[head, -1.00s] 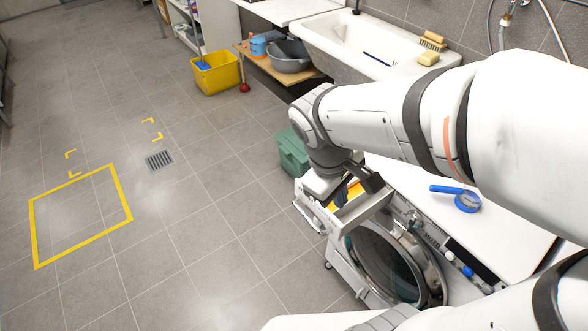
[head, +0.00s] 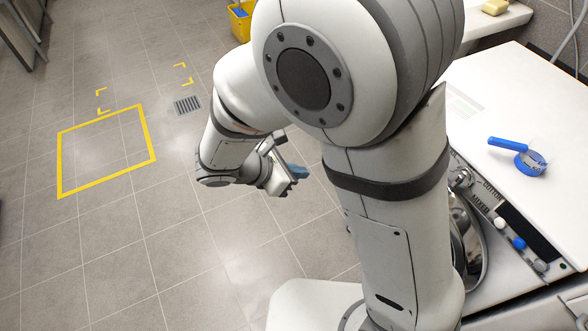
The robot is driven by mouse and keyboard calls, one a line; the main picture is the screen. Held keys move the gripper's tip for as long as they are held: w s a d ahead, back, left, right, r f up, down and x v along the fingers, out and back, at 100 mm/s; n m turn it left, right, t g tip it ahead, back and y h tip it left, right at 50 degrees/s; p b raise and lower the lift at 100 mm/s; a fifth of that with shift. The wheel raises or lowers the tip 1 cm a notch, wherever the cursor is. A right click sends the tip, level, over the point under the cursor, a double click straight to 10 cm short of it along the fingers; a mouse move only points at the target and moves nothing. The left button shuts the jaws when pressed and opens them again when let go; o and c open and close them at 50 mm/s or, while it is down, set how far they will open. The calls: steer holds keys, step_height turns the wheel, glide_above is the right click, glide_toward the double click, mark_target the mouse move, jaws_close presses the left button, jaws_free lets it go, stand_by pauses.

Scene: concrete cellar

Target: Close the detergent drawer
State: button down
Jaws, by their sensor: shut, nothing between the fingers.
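The washing machine (head: 482,112) stands at the right, with a white top and a dark front panel (head: 526,229) that carries knobs. Part of its round door (head: 470,240) shows beside my arm. The detergent drawer is hidden behind my arm, so I cannot tell how far it is open. My gripper (head: 294,174) is left of the machine, above the tiled floor and apart from the machine front that shows. It is shut and empty, with blue at its end.
A blue-handled round tool (head: 530,162) lies on the machine top. A yellow bucket (head: 240,22) stands at the back, partly hidden. The floor at left is open, with a yellow taped square (head: 62,165) and a drain grate (head: 187,105).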

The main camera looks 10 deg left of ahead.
steer(key=w+d+f, duration=0.3)
steer(key=w+d, duration=0.1)
steer(key=d, duration=0.3)
steer(key=shift+w+b, duration=0.3)
steer(key=shift+b, duration=0.1)
steer(key=shift+w, duration=0.1)
